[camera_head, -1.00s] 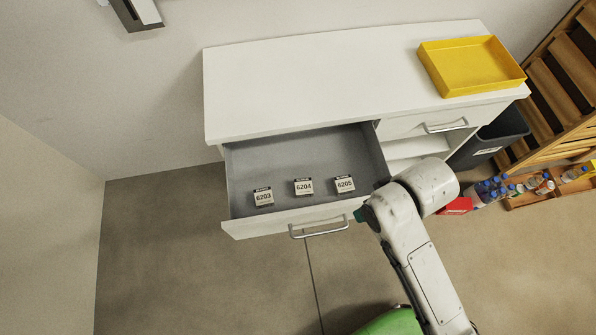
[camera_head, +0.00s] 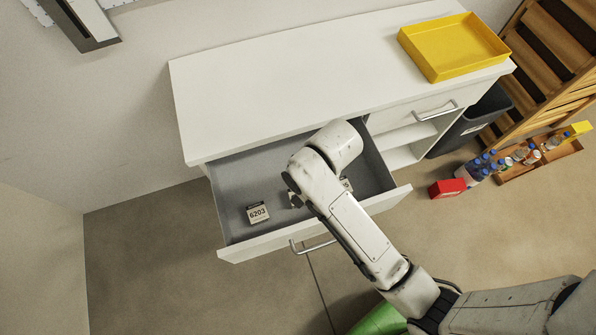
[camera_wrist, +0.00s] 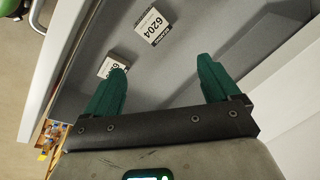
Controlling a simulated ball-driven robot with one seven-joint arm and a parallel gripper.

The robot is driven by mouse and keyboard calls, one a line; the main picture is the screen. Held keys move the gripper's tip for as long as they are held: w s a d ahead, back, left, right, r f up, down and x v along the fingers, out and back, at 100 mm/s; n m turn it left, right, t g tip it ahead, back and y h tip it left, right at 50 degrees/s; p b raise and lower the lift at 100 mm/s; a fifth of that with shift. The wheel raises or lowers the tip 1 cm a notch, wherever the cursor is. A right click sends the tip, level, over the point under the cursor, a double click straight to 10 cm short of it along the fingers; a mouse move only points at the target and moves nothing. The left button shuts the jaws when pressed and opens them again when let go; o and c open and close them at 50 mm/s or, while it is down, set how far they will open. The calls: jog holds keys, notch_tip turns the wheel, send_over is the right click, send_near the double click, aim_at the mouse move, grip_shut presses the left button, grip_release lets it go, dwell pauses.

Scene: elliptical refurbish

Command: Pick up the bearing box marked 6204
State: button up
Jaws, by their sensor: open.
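The box marked 6204 (camera_wrist: 153,27) lies in the open grey drawer, label up, in the wrist view at the top middle. In the head view my arm hides most of it. My gripper (camera_wrist: 164,72) is open and empty, its green fingers above the drawer floor, with the 6204 box ahead of the fingertips and apart from them. A second box (camera_wrist: 113,66) lies close to the left finger, partly hidden by it. The box marked 6203 (camera_head: 258,213) lies in the drawer's left part in the head view.
The open drawer (camera_head: 232,176) has walls around the boxes and a front handle (camera_head: 312,246). The white cabinet top (camera_head: 290,80) is above it, with a yellow tray (camera_head: 452,45) at right. A red box (camera_head: 447,188) and bottles stand on the floor at right.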

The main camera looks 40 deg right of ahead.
jog(key=w+a+f+m+g, duration=0.1)
jog(key=f+m, duration=0.6)
jog(key=w+a+f+m+g, duration=0.1)
jog(key=f+m, duration=0.3)
jog(key=shift+w+a+g+h, duration=0.3)
jog(key=shift+s+d+f, duration=0.1)
jog(key=shift+d+f, duration=0.1)
jog(key=shift+f, duration=1.15)
jog(key=shift+d+f, duration=0.15)
jog(key=shift+f, duration=1.15)
jog(key=shift+c, duration=0.4)
jog(key=c, duration=1.1)
jog(key=shift+s, duration=0.1)
